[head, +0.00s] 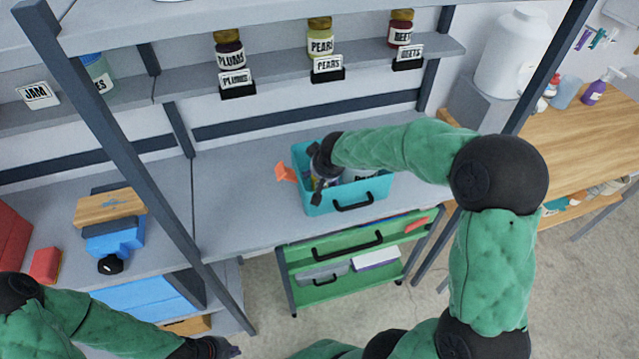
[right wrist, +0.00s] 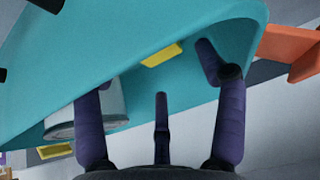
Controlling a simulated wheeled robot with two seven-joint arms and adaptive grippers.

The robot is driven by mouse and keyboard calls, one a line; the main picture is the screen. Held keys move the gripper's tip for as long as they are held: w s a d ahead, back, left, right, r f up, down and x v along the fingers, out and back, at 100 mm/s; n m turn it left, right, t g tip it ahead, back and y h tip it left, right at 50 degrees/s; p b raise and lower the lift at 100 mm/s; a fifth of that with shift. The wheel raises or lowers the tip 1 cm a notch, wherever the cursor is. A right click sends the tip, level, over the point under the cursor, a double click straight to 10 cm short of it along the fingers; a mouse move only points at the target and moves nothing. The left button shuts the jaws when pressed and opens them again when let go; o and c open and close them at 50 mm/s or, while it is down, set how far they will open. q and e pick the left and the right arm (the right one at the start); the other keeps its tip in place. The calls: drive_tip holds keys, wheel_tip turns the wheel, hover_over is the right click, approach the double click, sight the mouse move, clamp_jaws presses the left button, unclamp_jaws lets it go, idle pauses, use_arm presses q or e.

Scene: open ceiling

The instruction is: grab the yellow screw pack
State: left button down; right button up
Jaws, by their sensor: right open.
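A small yellow block-like piece (right wrist: 162,54), possibly the yellow screw pack, lies inside the teal bin (right wrist: 110,40) in the right wrist view. A second yellow piece (right wrist: 55,150) shows at the lower left there. I cannot tell which is the pack, and neither is clear in the head view. My right gripper (head: 318,186) reaches down into the teal bin (head: 352,201) on the shelf. In the right wrist view its dark fingers (right wrist: 160,100) are spread, with nothing held between them. My left gripper (head: 222,347) is low at the bottom edge of the head view, its jaws unclear.
A grey can (right wrist: 88,110) stands close by the left finger inside the bin. An orange piece (head: 286,173) sits at the bin's left side. A green drawer cart (head: 350,262) stands below.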

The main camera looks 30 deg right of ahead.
sight(319, 182)
drive_tip(key=shift+b+x, duration=0.3)
drive_tip(key=shift+x, duration=1.25)
drive_tip(key=shift+c, duration=0.3)
drive_tip(key=c, duration=1.3)
drive_tip(key=shift+o, duration=0.2)
drive_tip(key=shift+r, duration=0.1)
